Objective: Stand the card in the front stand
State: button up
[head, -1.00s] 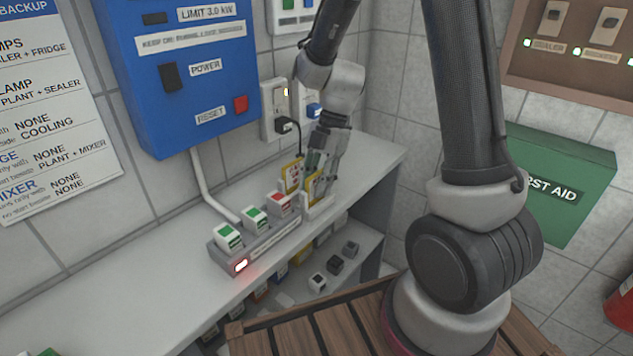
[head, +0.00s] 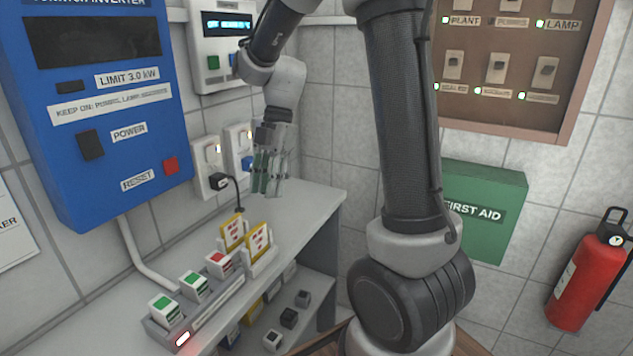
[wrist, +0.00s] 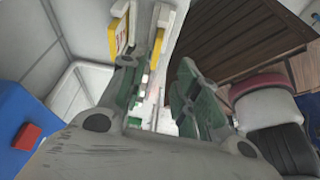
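Two yellow-edged cards with red marks stand upright on the grey shelf. The nearer card (head: 258,241) sits in the white front stand (head: 264,263). The other card (head: 232,231) stands just behind and left of it; its base is mostly hidden. My gripper (head: 268,192) is raised above and beyond the cards, touching neither. In the wrist view my gripper (wrist: 159,68) has its green fingers spread with nothing between them. One card (wrist: 156,48) shows past the left fingertip, and the other (wrist: 120,35) is farther left.
A grey rack (head: 208,297) with green and red topped blocks stands left of the cards. A black plug (head: 219,181) with its cable hangs from the wall socket behind. The shelf (head: 308,210) is clear to the right.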

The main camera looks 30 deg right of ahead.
jog(key=s+d+r+m+t+h, duration=0.2)
jog(key=s+d+r+m+t, duration=0.1)
jog(key=s+m, duration=0.6)
jog(key=s+d+r+m+t+h, duration=0.1)
jog(key=s+d+r+m+t, duration=0.2)
jog(key=m, duration=1.1)
jog(key=s+d+r, duration=0.2)
jog(key=s+d, duration=0.2)
jog(key=s, duration=0.2)
jog(key=shift+s+t+h, duration=0.15)
jog(key=shift+t+h, duration=0.15)
jog(key=shift+h, duration=0.1)
jog(key=shift+d, duration=0.15)
